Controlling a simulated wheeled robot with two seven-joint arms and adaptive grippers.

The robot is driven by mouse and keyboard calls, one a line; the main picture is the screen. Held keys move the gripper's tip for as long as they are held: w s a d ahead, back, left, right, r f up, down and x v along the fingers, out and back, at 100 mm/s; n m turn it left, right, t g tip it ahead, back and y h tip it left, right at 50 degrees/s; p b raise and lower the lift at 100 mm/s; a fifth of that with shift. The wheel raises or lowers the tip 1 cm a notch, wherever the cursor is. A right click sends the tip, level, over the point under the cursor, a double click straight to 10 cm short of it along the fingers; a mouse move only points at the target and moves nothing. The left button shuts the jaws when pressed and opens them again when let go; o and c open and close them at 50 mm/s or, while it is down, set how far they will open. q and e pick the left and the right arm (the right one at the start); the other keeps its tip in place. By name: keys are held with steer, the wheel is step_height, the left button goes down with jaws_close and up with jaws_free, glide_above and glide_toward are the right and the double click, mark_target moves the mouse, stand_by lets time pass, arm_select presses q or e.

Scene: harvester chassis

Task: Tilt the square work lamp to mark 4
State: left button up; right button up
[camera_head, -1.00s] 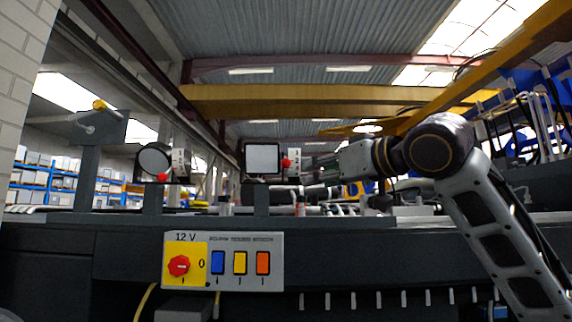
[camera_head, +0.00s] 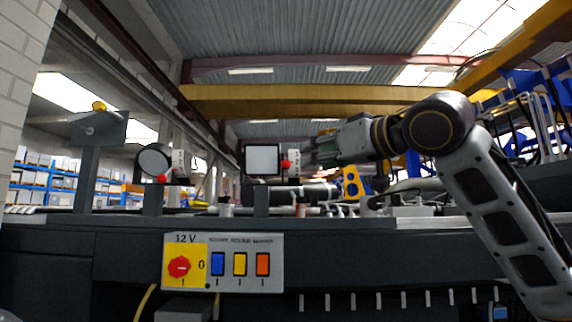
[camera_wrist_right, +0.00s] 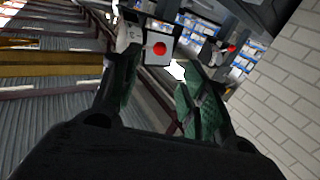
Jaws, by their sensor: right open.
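The square work lamp (camera_head: 263,159) has a pale face in a black frame and stands on a post on the dark chassis, its face towards me and looking about upright. A red knob (camera_head: 286,164) sits at its right side, by a white mark plate (camera_head: 295,160) whose digits are too small to read surely. My right gripper (camera_head: 311,153) is open just right of the plate. In the right wrist view, the red knob (camera_wrist_right: 159,48) shows on a white face beyond the green-padded fingers of the gripper (camera_wrist_right: 157,62); no contact is visible. My left gripper is out of view.
A round lamp (camera_head: 154,161) with its own red knob and plate stands to the left. A switch panel (camera_head: 272,285) with a red rotary knob and coloured rockers is on the chassis front. Further left is a grey bracket (camera_head: 92,129). Pipes run behind the lamps.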

mark_target(289, 164)
steer(key=p+x, duration=0.4)
steer(key=x, duration=0.8)
steer(key=shift+w+a, duration=0.15)
steer(key=shift+w, duration=0.1)
steer(key=shift+f, duration=0.1)
steer(key=c, duration=0.8)
jaws_close()
